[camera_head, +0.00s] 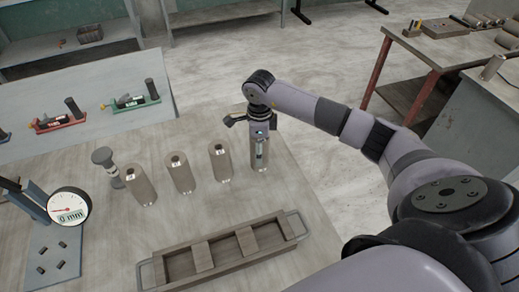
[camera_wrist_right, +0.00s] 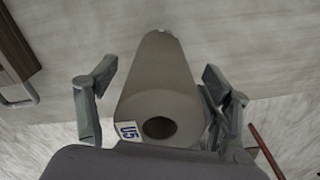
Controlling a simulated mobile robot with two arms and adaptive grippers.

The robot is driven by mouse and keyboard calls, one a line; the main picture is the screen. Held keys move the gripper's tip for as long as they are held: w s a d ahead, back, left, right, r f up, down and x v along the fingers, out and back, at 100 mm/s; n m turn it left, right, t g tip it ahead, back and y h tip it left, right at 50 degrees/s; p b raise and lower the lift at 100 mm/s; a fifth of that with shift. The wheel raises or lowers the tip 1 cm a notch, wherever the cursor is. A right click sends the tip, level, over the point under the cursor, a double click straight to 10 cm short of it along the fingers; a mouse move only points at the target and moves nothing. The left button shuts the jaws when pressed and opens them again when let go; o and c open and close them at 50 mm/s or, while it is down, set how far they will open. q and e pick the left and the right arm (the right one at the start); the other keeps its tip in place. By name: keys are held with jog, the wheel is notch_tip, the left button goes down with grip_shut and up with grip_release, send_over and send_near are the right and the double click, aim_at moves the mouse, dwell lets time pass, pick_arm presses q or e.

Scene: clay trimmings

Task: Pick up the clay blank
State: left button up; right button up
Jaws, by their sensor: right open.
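Several grey-brown clay blanks, upright cylinders with a hole in the top and a small label, stand in a row on the table. The rightmost clay blank (camera_head: 260,158) is under my right gripper (camera_head: 254,122), its top partly hidden. In the right wrist view the same clay blank (camera_wrist_right: 158,70) lies between the two fingers of my right gripper (camera_wrist_right: 156,92), with a label that seems to read U5. The fingers are spread, with a visible gap on the left; contact on the right is unclear. The other clay blanks (camera_head: 221,163), (camera_head: 180,173), (camera_head: 139,185) stand to the left. My left gripper is not in view.
A wooden tray (camera_head: 249,257) with compartments and metal handles lies in front of the blanks. A dial gauge (camera_head: 69,204) on a stand and a grey knobbed tool (camera_head: 107,165) are at left. Small coloured fixtures (camera_head: 131,102) sit behind.

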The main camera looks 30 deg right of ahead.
jog(key=shift+c, duration=0.4)
jog(key=c, duration=1.6)
jog(key=shift+r, duration=0.1)
grip_shut()
